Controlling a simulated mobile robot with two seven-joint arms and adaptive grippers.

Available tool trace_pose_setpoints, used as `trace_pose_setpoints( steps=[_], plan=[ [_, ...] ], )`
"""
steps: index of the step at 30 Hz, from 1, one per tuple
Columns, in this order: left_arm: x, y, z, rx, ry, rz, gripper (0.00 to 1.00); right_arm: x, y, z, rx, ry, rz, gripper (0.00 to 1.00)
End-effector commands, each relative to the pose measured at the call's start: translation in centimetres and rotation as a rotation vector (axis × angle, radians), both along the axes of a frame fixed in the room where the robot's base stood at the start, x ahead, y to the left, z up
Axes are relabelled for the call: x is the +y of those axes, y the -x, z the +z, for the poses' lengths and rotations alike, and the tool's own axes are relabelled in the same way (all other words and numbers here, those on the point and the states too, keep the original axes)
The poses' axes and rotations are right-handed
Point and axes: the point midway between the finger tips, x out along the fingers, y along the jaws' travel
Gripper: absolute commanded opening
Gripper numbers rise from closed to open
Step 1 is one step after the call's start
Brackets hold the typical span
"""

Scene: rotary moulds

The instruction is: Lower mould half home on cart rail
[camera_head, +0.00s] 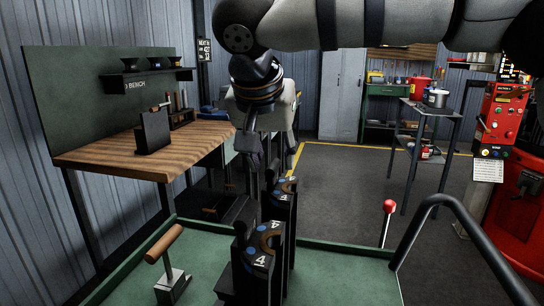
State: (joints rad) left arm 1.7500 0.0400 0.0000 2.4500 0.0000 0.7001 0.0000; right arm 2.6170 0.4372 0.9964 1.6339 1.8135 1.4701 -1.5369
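A dark mould half marked 4 (262,262) stands upright on the green cart (335,270) in the foreground, with blue dots and a tan curved inset on its top. A second dark mould half (285,200) with blue dots stands just behind it. My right gripper (254,165) points down from above, close over the dark parts behind the front half. Its fingertips merge with these dark parts, so I cannot tell whether it touches or holds one. The rail under the halves is mostly hidden. My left gripper is not in view.
A clamp with a wooden handle (165,243) stands on the cart at the left. A red-knobbed lever (388,208) and a black push bar (455,225) rise at the right. A wooden bench (110,158) stands at the left, a red machine (500,115) at the right.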

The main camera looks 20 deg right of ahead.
Motion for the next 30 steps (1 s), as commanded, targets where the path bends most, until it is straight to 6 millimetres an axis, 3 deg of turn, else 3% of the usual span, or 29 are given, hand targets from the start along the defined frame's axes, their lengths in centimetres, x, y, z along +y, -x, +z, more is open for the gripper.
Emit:
trace_pose_setpoints(
  steps=[8, 21, 30],
  plan=[
    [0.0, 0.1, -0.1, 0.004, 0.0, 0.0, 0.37, 0.1, 0.2, -0.5, 0.017, 0.002, 0.0, 0.38],
    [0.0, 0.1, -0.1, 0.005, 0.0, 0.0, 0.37, 3.2, 4.4, 8.4, 0.006, 0.001, 0.0, 0.38],
    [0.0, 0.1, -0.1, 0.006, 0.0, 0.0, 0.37, 3.7, 5.2, 9.9, 0.007, 0.002, 0.0, 0.38]
  ],
)
